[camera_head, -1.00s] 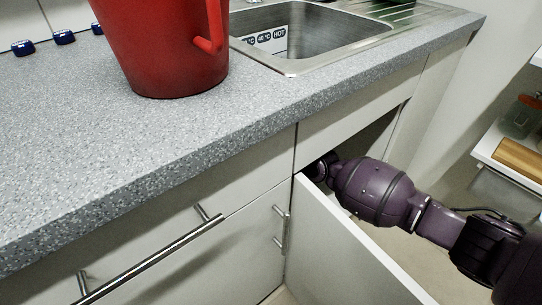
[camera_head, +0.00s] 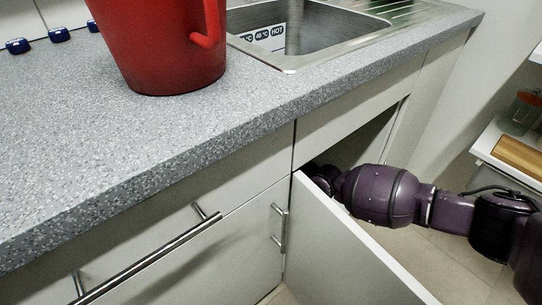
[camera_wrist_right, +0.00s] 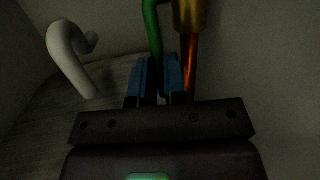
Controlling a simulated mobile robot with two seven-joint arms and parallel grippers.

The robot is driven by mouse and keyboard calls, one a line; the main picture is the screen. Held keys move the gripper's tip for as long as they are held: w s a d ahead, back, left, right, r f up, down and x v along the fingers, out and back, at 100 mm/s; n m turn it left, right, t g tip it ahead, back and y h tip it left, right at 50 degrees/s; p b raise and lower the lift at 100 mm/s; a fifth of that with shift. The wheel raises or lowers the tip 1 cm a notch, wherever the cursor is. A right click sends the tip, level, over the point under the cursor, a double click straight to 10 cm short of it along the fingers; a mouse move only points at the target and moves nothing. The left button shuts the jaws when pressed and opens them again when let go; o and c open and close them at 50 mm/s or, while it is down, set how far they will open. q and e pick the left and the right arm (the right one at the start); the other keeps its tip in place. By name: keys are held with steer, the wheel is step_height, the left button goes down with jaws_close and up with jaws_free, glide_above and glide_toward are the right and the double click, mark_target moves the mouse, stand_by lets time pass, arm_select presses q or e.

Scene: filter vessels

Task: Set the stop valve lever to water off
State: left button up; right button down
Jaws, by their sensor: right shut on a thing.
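The stop valve shows in the right wrist view as a brass body (camera_wrist_right: 190,14) on a copper pipe (camera_wrist_right: 191,62). Its green lever (camera_wrist_right: 152,28) bends down from the top, left of the brass body. My right gripper (camera_wrist_right: 158,76) has blue fingertips, shut on the lower end of the green lever, which runs down between them. In the head view my right arm reaches into the open cabinet under the sink, and the cabinet hides its gripper and the valve. My left gripper is not in view.
The open cabinet door (camera_head: 345,255) stands in front of my right arm. A white bent pipe (camera_wrist_right: 66,55) is left of the gripper inside the dim cabinet. A red bucket (camera_head: 160,45) stands on the counter (camera_head: 120,130) beside the sink (camera_head: 300,30).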

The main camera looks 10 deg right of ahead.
steer(key=shift+s+d+f+n+t+y, duration=0.25)
steer(key=shift+s+f+t+y, duration=0.2)
steer(key=shift+t+y, duration=0.25)
steer(key=shift+s+d+f+n+t+y, duration=0.15)
steer(key=shift+s+d+f+t+y, duration=0.2)
steer(key=shift+t+y, duration=0.3)
steer(key=c, duration=1.4)
jaws_free()
steer(key=shift+c, duration=0.2)
steer(key=p+v, duration=0.2)
steer(key=v, duration=0.9)
steer(key=shift+f, duration=0.15)
